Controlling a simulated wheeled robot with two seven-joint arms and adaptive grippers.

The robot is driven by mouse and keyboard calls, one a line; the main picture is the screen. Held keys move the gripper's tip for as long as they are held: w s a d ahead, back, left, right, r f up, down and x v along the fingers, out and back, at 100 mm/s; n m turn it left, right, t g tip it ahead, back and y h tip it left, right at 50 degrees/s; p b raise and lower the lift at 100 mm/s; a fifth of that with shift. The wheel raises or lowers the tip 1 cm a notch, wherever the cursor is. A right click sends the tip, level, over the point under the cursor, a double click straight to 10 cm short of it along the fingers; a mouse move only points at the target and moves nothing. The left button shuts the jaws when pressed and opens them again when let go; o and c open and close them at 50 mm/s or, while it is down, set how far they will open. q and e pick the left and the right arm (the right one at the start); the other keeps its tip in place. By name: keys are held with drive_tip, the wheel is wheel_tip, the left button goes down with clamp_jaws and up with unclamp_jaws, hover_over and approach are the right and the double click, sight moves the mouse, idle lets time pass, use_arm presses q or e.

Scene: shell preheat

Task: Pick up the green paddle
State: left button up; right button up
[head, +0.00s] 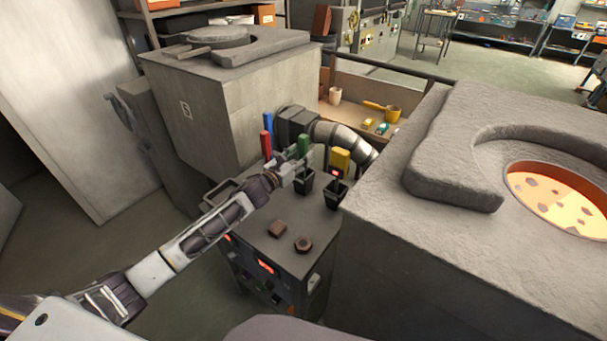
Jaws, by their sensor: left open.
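The green paddle (304,144) stands upright over a dark holder on the grey control box (262,236), in the middle of the head view. My left gripper (296,165) reaches in from the left and is open at the green paddle's lower part. I cannot tell whether its fingers are around the paddle or just beside it. The gripper partly hides the paddle's lower end. My right gripper is not in view.
A red paddle (266,146) and a blue paddle (267,121) stand left of the green one, a yellow paddle (340,158) right of it. A closed furnace (215,110) and an open glowing furnace (400,240) flank the box.

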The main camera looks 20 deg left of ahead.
use_arm(q)
drive_tip(key=shift+w+d+r, duration=0.1)
drive_tip(key=shift+w+d, duration=0.05)
drive_tip(key=shift+w, duration=0.3)
drive_tip(key=shift+w+d, duration=0.15)
drive_tip(key=shift+w, duration=0.3)
drive_tip(key=shift+w+d, duration=0.1)
drive_tip(key=shift+w, duration=0.1)
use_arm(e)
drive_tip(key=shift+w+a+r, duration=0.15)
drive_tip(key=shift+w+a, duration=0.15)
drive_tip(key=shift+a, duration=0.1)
use_arm(q)
clamp_jaws()
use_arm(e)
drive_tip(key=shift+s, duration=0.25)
